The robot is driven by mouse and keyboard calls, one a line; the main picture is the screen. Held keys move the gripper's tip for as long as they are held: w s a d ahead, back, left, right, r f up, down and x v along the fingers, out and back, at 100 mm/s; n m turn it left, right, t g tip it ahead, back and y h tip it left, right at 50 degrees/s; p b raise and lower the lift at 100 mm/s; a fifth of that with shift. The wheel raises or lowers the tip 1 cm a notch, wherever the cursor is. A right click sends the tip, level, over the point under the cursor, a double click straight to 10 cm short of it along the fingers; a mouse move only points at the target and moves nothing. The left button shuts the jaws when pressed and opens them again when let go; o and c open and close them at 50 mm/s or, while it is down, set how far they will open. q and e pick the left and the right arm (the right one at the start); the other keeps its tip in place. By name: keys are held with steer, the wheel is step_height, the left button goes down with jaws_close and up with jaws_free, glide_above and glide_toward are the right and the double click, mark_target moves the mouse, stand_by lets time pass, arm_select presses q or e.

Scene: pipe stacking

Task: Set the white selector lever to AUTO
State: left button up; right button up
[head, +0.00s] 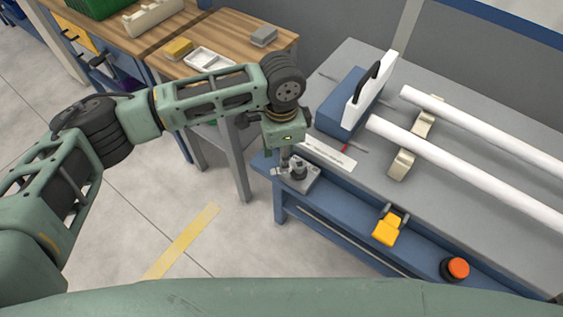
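My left arm comes in from the left, and my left gripper (286,170) points down at the near left corner of the blue-framed bench. It is at a small grey plate with a dark round hub (298,172), which looks like the selector. The fingers are too small and overlapped to show whether they are open or shut, or whether they touch it. I cannot make out the white lever clearly; the gripper covers part of this spot. A white label strip (328,154) lies just behind, its text unreadable. My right gripper is out of view.
A yellow pedal-like part (388,229) and an orange-topped black button (457,268) sit along the bench's front ledge. Two white pipes (450,163) rest on beige supports (402,164). A blue block with a white plate (341,103) stands behind the gripper. A wooden table (226,38) is at the back.

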arm_select(q)
steer(key=shift+f, duration=2.15)
steer(key=shift+c, duration=0.3)
jaws_close()
